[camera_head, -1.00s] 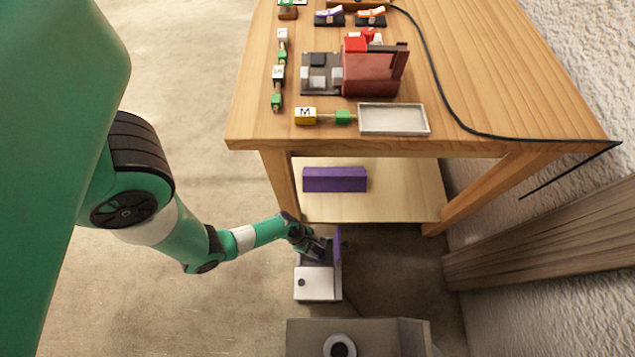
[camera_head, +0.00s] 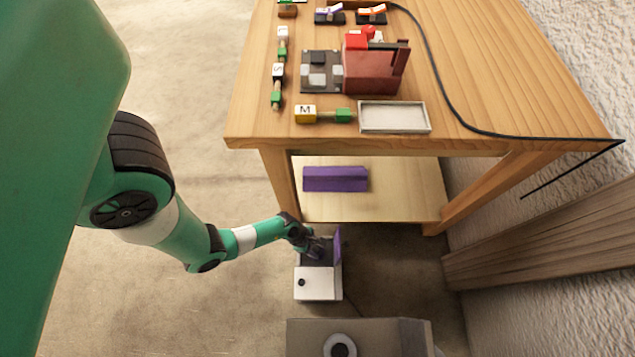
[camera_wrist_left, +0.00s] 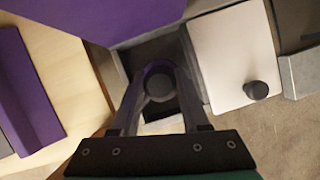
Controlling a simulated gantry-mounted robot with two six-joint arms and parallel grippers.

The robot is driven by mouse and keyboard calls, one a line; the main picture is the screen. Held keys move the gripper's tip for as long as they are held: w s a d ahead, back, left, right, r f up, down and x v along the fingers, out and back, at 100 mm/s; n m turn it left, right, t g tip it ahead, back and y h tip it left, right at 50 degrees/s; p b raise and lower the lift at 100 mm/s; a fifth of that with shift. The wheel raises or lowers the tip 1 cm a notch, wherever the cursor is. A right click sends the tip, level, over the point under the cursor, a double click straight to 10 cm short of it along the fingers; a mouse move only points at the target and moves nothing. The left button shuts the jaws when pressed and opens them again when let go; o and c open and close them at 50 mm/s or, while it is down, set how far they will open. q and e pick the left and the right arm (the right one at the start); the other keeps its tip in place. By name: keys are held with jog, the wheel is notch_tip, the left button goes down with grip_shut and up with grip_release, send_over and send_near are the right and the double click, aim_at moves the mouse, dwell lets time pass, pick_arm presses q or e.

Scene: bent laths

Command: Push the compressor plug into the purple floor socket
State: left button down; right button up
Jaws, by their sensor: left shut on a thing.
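My left gripper (camera_head: 316,250) reaches down into the open part of the floor socket box beside the table. In the left wrist view its two fingers (camera_wrist_left: 160,72) are shut on a dark round plug (camera_wrist_left: 160,88) with a purplish rim. The socket box has a white top plate (camera_head: 318,285) with a dark knob and a raised purple flap (camera_head: 338,244). The plate (camera_wrist_left: 226,55) and flap (camera_wrist_left: 95,14) also show in the left wrist view. The plug is over or in the dark recess; how deep it sits I cannot tell. My right gripper is not in view.
A wooden table (camera_head: 490,60) with blocks, a grey tray (camera_head: 394,118) and a black cable stands behind. A purple bar (camera_head: 335,179) lies on its lower shelf (camera_head: 405,205). A grey box (camera_head: 385,335) stands in front. Floor to the left is clear.

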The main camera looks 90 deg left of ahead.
pick_arm(q)
grip_release()
dwell(0.4)
notch_tip(320, 180, up, 8)
jog(key=p, duration=0.8)
jog(key=shift+f, duration=0.2)
jog(key=shift+f, duration=0.1)
dwell(0.5)
